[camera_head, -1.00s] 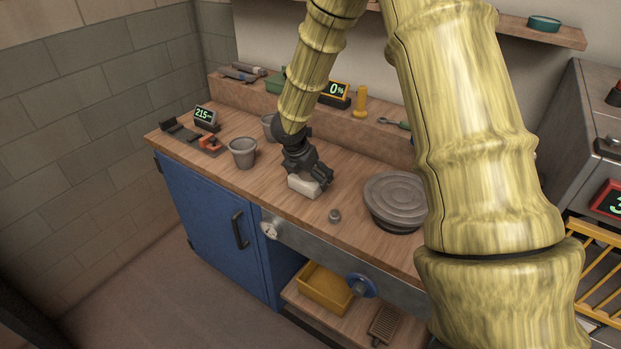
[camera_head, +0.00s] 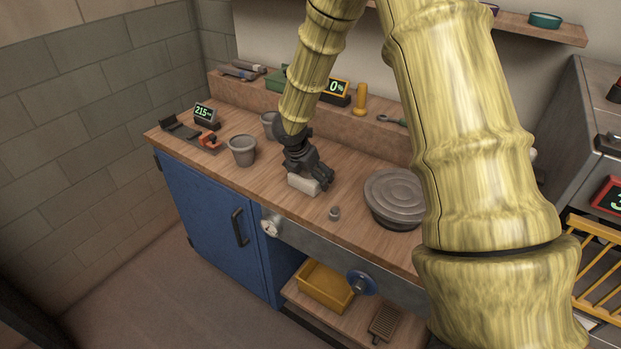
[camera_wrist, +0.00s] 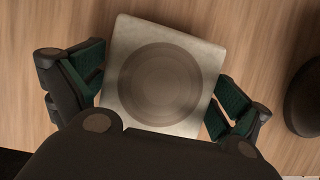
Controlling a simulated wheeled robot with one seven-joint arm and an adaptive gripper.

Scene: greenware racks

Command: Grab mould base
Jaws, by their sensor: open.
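The mould base is most likely the pale square block (camera_head: 302,184) on the wooden workbench. In the wrist view the block (camera_wrist: 185,48) shows a round recess in its top and lies slightly turned. My gripper (camera_head: 309,176) is low over the block in the head view and hides part of it. In the wrist view my gripper (camera_wrist: 158,88) is open, with one green-padded finger at the block's left side and the other at its right. I cannot tell whether either pad touches the block.
A grey pot (camera_head: 242,151) stands to the left, with another pot (camera_head: 269,125) behind. The bench's raised back ledge (camera_head: 370,132) holds tools. Bare wood lies in front of the block.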

